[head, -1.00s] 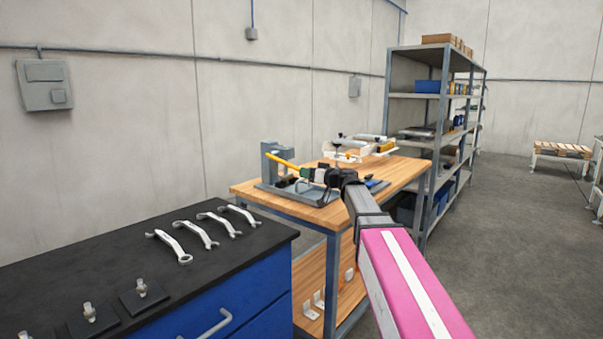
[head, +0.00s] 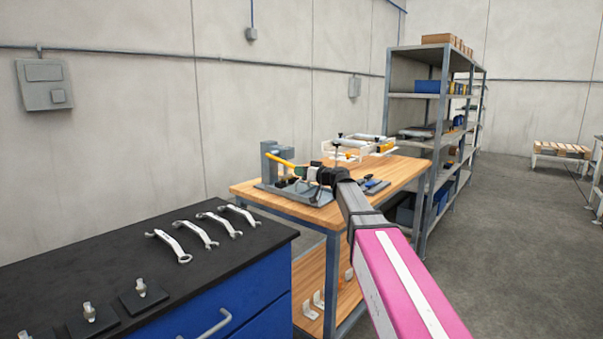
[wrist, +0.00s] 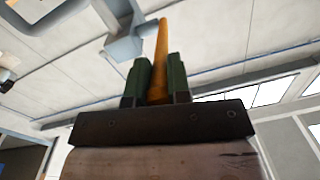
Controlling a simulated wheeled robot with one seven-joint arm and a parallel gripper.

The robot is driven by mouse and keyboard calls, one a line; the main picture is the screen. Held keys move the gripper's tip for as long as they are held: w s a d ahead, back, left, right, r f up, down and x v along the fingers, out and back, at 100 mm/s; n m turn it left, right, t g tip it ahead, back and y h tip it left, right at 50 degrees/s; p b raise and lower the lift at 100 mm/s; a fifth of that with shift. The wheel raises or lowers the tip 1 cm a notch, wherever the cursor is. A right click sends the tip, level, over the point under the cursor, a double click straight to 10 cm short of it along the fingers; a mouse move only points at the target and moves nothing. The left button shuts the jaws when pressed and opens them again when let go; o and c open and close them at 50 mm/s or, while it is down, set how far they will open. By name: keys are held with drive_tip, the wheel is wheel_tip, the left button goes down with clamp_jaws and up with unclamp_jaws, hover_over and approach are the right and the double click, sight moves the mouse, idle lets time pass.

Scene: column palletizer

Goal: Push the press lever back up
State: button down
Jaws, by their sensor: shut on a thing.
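The press (head: 270,162) is a grey upright frame on a grey base plate at the back left of the wooden workbench. Its orange-yellow lever (head: 280,159) slants up to the left from my gripper toward the press frame. My gripper (head: 299,171) is at the lever's right end. In the wrist view the lever (wrist: 160,62) stands between the two green finger pads of my gripper (wrist: 158,80), which are shut on it. The lever's joint with the press is small and hard to make out in the head view.
The wooden workbench (head: 398,180) also bears a white rack (head: 352,150) with rollers and small blue items. A dark-topped blue cabinet (head: 110,250) with several wrenches stands in front at left. A tall grey shelf (head: 440,110) stands behind the bench.

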drive_tip(key=shift+r+h, duration=0.3)
drive_tip(key=shift+r, duration=0.45)
drive_tip(key=r+g+h, duration=0.1)
drive_tip(key=r, duration=0.1)
drive_tip(key=r+g+h, duration=0.1)
drive_tip(key=r, duration=0.1)
drive_tip(key=r+g+h, duration=0.1)
drive_tip(key=r, duration=0.2)
drive_tip(key=shift+w+a, duration=0.1)
drive_tip(key=shift+w, duration=0.15)
drive_tip(key=w+a+r+g+h, duration=0.2)
drive_tip(key=r+h, duration=0.3)
drive_tip(key=r, duration=0.3)
drive_tip(key=shift+w+a+g, duration=0.3)
drive_tip(key=shift+a+g, duration=0.5)
drive_tip(key=shift+r, duration=0.15)
drive_tip(key=c, duration=1.1)
unclamp_jaws()
drive_tip(key=shift+a, duration=0.1)
drive_tip(key=v, duration=1)
drive_tip(key=shift+s+r, duration=0.1)
drive_tip(key=shift+r, duration=0.25)
